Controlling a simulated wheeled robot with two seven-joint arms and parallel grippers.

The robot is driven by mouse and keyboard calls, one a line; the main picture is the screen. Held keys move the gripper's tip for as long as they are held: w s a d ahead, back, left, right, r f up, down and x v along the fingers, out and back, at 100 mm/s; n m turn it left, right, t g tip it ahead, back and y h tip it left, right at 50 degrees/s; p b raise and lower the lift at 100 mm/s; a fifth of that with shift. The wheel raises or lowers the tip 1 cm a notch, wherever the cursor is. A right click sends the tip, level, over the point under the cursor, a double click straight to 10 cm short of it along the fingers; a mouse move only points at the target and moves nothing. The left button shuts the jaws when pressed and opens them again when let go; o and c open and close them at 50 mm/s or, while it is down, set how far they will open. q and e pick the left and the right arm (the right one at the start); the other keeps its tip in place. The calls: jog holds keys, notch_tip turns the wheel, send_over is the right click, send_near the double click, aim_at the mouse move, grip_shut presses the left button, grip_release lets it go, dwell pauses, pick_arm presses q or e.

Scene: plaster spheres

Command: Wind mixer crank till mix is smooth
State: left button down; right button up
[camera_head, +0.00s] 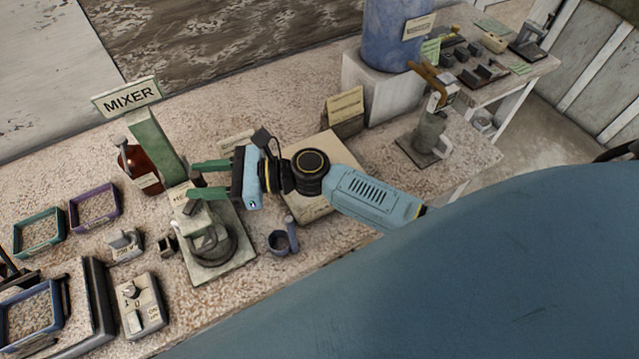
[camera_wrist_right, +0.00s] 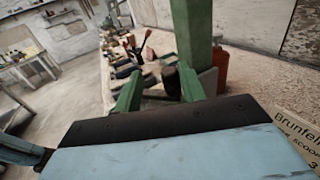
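The mixer (camera_head: 212,243) is a grey-green machine with a round bowl on a pale base plate. It stands below the MIXER sign (camera_head: 130,97) in the head view. My right gripper (camera_head: 194,179) is above its top, with its green fingers pointing left and spread apart. In the right wrist view, a dark upright knob (camera_wrist_right: 171,80), perhaps the crank handle, shows between the open fingers, nearer the right one. I cannot see clear contact. The crank arm is hard to make out, and the mix in the bowl is not visible. My left gripper is not in view.
A brown bottle (camera_head: 140,168) stands behind the mixer. A small blue-grey cup (camera_head: 280,243) is at its right. A switch box (camera_head: 140,305) and several framed trays, including a purple one (camera_head: 95,208), are at left. A grey jug (camera_head: 430,135) stands further right.

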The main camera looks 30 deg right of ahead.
jog(key=s+d+m+t+h+b, duration=0.2)
jog(key=s+d+m+t+h, duration=0.25)
jog(key=s+d, duration=0.6)
jog(key=s+d+f+n+g+h, duration=0.1)
jog(key=s+f+n+g+h, duration=0.2)
jog(key=f+n, duration=0.4)
jog(key=s+d+f+n+g+h, duration=0.1)
jog(key=s+f+n+g+h, duration=0.2)
jog(key=f+n, duration=0.5)
jog(key=shift+s+d+f+n+g, duration=0.3)
jog(key=shift+s+n+g, duration=0.55)
jog(key=shift+n, duration=4.3)
jog(key=shift+s, duration=0.2)
